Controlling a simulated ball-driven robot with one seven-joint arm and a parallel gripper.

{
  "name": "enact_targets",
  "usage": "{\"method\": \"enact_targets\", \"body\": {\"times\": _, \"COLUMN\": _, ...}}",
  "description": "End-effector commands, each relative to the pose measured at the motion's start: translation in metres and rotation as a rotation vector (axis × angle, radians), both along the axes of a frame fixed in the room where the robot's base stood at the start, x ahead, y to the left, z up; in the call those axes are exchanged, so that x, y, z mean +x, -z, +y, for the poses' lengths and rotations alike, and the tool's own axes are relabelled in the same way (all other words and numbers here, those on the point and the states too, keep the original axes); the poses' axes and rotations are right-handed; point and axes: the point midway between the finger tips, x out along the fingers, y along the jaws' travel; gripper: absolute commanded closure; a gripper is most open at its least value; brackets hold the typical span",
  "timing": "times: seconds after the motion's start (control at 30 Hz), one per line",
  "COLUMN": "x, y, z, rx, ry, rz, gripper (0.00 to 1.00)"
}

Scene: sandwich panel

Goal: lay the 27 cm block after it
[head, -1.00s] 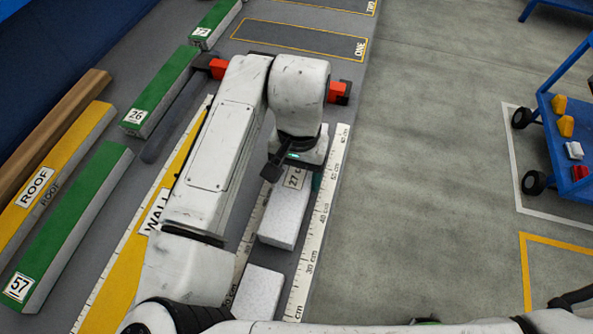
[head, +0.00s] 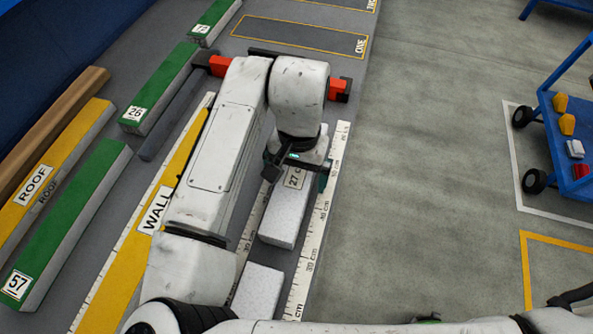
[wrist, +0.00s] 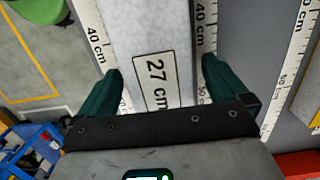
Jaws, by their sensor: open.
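The white 27 cm block (head: 282,215) lies flat in the lane between two rulers, its label facing up; the label also shows in the wrist view (wrist: 157,82). A second white block (head: 259,290) lies nearer in the same lane, with a gap between their ends. My gripper (head: 297,172) is over the far end of the 27 cm block. In the wrist view my gripper (wrist: 162,75) is open, one teal finger on each side of the block, with a small space visible at each side. The block's far end is hidden under the gripper.
A yellow WALL strip (head: 125,262) runs left of the lane. Green blocks marked 57 (head: 75,215) and 26 (head: 165,85) and a yellow ROOF piece (head: 65,150) lie further left. A blue cart (head: 575,130) stands right. The floor (head: 430,180) between is clear.

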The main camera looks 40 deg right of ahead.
Motion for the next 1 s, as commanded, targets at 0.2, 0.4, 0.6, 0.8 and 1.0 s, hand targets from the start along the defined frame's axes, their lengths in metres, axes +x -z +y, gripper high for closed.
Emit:
{"method": "enact_targets", "body": {"times": 0.2, "x": 0.001, "y": -0.009, "z": -0.001, "rx": 0.001, "ry": 0.001, "rz": -0.001, "gripper": 0.0}}
{"method": "enact_targets", "body": {"times": 0.4, "x": 0.004, "y": -0.043, "z": -0.005, "rx": -0.001, "ry": 0.001, "rz": -0.003, "gripper": 0.0}}
{"method": "enact_targets", "body": {"times": 0.6, "x": 0.006, "y": -0.08, "z": -0.008, "rx": 0.0, "ry": 0.001, "rz": -0.002, "gripper": 0.0}}
{"method": "enact_targets", "body": {"times": 0.8, "x": 0.008, "y": -0.102, "z": -0.01, "rx": 0.0, "ry": 0.001, "rz": -0.001, "gripper": 0.0}}
{"method": "enact_targets", "body": {"times": 1.0, "x": 0.008, "y": -0.107, "z": -0.01, "rx": 0.001, "ry": 0.0, "rz": 0.001, "gripper": 0.0}}
